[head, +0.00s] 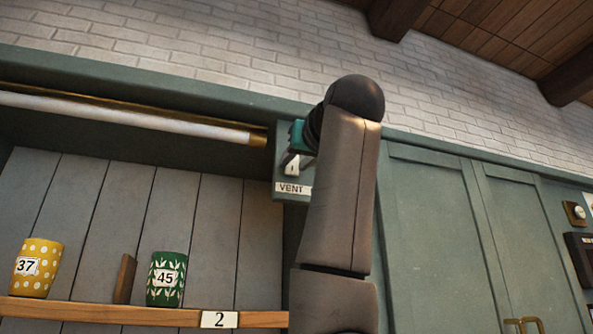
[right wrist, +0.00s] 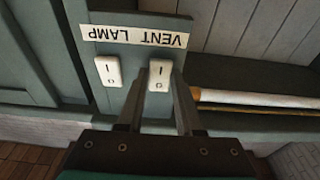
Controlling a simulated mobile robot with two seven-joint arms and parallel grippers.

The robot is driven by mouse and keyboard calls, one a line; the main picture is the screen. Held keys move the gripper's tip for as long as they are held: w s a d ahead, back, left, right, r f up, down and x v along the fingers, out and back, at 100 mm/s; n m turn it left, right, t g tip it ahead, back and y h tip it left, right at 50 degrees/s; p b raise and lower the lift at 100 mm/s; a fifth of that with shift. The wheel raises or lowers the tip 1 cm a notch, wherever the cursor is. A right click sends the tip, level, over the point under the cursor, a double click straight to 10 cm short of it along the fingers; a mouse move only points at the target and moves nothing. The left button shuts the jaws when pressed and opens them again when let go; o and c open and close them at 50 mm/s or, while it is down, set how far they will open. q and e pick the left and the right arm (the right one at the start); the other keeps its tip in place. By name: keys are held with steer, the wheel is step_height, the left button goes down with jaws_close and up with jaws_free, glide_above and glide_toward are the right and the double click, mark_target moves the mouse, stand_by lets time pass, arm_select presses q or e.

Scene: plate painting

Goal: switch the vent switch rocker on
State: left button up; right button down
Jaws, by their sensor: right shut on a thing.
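The vent switch rocker (right wrist: 160,76) is a small white rocker marked I and O on a green panel, upside down in the right wrist view. In the head view the rocker (head: 291,167) shows just above the VENT label (head: 292,189). My right gripper (right wrist: 159,82) is at the panel with one finger on each side of this rocker, shut on it. In the head view my right gripper (head: 288,160) is partly hidden behind its own arm. I cannot tell which way the rocker is tipped. My left gripper is not in view.
A white tube lamp (head: 130,118) runs left of the panel. A yellow cup (head: 37,268) and a green cup (head: 167,278) stand on a shelf. Closed cupboard doors (head: 440,240) are at right.

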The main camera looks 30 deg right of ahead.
steer(key=shift+f+t+h+b, duration=0.15)
steer(key=shift+t+h+b, duration=0.25)
steer(key=shift+t+b, duration=0.4)
steer(key=c, duration=0.6)
jaws_free()
steer(key=shift+o, duration=0.2)
steer(key=b+v, duration=0.6)
steer(key=v, duration=0.9)
steer(key=shift+b, duration=0.35)
steer(key=shift+d, duration=0.1)
